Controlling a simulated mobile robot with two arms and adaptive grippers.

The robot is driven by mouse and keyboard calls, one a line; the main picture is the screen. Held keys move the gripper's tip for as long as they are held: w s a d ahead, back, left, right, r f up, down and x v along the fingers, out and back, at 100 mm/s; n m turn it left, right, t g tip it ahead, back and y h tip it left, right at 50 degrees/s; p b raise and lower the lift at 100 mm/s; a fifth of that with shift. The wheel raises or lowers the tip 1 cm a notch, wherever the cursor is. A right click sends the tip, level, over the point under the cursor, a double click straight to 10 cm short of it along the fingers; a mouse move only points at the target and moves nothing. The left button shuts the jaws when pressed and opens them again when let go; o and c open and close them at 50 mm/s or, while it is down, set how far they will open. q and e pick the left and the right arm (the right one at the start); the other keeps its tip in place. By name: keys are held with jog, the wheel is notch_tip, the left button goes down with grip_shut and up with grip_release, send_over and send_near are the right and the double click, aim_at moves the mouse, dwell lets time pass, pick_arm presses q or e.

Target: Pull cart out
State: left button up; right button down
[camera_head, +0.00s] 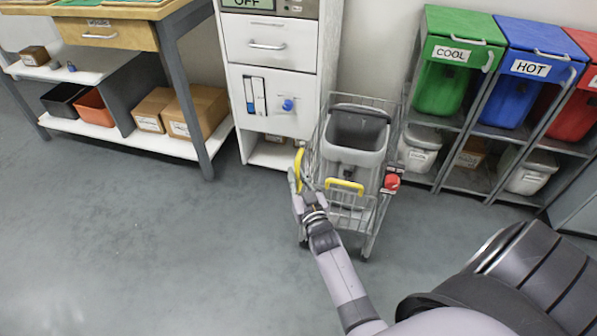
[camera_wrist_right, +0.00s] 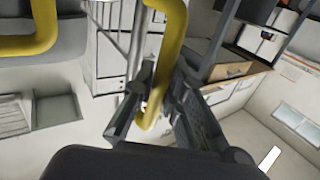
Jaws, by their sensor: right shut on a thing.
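The cart (camera_head: 372,225) is a grey wire-frame trolley standing between the white cabinet and the coloured bin rack. It carries a grey bin (camera_head: 355,135). A yellow handle (camera_head: 299,168) is on its left side, and a second yellow handle (camera_head: 345,186) is on its front. My right gripper (camera_head: 305,192) is at the lower end of the left handle. In the right wrist view, the fingers of my right gripper (camera_wrist_right: 152,112) are closed around the yellow bar (camera_wrist_right: 174,50). The other yellow handle (camera_wrist_right: 30,45) shows at the upper left there. My left gripper is in neither view.
A white cabinet (camera_head: 236,92) stands close on the cart's left. A rack (camera_head: 453,121) with green, blue and red bins stands close on its right. A red knob (camera_head: 391,182) is at the cart's right side. The grey floor (camera_head: 200,260) in front and to the left is clear.

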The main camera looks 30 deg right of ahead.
dwell(0.4)
jog(key=c, duration=1.6)
grip_release()
jog(key=v, duration=0.7)
jog(key=shift+s, duration=0.35)
jog(key=shift+a, duration=0.1)
